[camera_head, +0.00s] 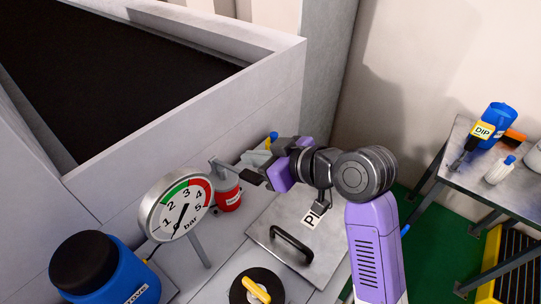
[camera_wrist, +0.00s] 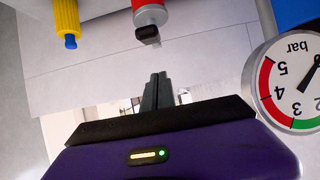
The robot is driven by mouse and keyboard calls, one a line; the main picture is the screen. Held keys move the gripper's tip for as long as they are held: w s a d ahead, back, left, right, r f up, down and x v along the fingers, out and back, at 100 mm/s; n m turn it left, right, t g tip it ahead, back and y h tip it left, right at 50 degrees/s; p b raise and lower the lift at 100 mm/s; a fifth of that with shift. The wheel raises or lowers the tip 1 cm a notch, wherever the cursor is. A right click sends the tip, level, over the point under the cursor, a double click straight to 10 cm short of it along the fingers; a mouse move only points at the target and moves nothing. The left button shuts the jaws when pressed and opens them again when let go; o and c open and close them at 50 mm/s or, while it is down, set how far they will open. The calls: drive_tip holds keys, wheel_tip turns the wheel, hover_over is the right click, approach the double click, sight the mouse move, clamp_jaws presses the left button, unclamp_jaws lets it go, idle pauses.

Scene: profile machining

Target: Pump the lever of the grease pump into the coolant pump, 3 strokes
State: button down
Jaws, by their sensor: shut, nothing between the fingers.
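The grease pump (camera_head: 229,196) is a small red can with a white label, behind and right of the dial gauge. Its lever (camera_head: 235,172) is a grey bar with a black grip, sloping down to the right in the head view. In the wrist view the red pump (camera_wrist: 149,5) is at the top, with the black grip (camera_wrist: 148,35) pointing toward me. My gripper (camera_head: 252,160) is beside the grip. Its fingertips (camera_wrist: 158,76) are shut and empty, apart from the grip in the wrist view. The blue body with a black cap (camera_head: 83,262), probably the coolant pump, is at lower left.
A metal lid with a black handle (camera_head: 291,243) lies below my arm. A yellow part with a blue tip (camera_wrist: 66,20) is nearby. A side table (camera_head: 510,195) holds bottles.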

sight(257, 178)
drive_tip(key=shift+s+d+f+p, duration=0.15)
drive_tip(key=shift+f+p, duration=0.2)
drive_tip(key=shift+f, duration=1.8)
drive_tip(key=shift+f, duration=0.1)
